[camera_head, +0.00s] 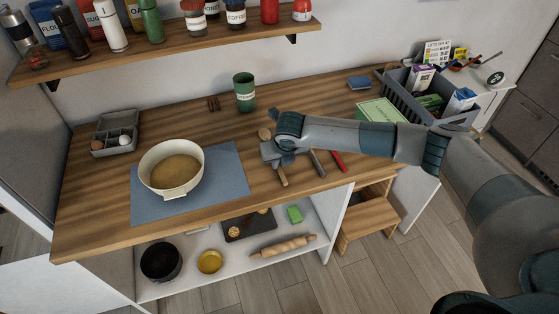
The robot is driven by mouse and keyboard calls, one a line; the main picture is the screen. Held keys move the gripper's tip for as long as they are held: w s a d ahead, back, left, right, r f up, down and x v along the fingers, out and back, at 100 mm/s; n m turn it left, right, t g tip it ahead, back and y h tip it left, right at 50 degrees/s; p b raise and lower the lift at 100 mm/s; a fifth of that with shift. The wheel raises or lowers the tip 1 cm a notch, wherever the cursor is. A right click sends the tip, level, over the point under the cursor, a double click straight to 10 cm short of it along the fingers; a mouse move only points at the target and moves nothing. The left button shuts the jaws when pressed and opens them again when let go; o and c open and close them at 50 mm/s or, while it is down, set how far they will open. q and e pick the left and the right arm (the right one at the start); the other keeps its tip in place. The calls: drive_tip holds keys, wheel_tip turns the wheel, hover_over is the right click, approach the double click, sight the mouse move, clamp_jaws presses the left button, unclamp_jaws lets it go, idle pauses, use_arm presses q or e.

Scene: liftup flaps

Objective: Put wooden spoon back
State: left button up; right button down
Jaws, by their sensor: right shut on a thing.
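A wooden spoon (265,134) shows its rounded head just above and left of my right gripper (271,153). A light wooden handle end (282,178) shows below the gripper and looks like part of the same spoon. The gripper is shut on the spoon, low over or at the wooden counter, and hides its middle. A green labelled canister (245,93) stands upright behind it near the wall; I cannot read the label surely. My left gripper is not in view.
A cream pot (172,168) of brown contents sits on a blue mat (225,172) at left. Grey (317,163) and red (338,161) handles lie right of the gripper. A grey crate (402,86) stands back right. A shelf (180,45) with jars hangs above.

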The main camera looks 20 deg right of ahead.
drive_tip(key=c, duration=1.8)
unclamp_jaws()
drive_tip(key=shift+d+f, duration=0.1)
drive_tip(key=shift+f, duration=0.1)
drive_tip(key=shift+s+r, duration=0.2)
drive_tip(key=shift+r, duration=0.1)
drive_tip(key=b+v, duration=0.3)
drive_tip(key=v, duration=0.1)
drive_tip(key=shift+w+r+b, duration=0.15)
drive_tip(key=shift+r+b, duration=0.2)
drive_tip(key=shift+b, duration=0.05)
drive_tip(key=b+v, duration=0.4)
drive_tip(key=v, duration=0.8)
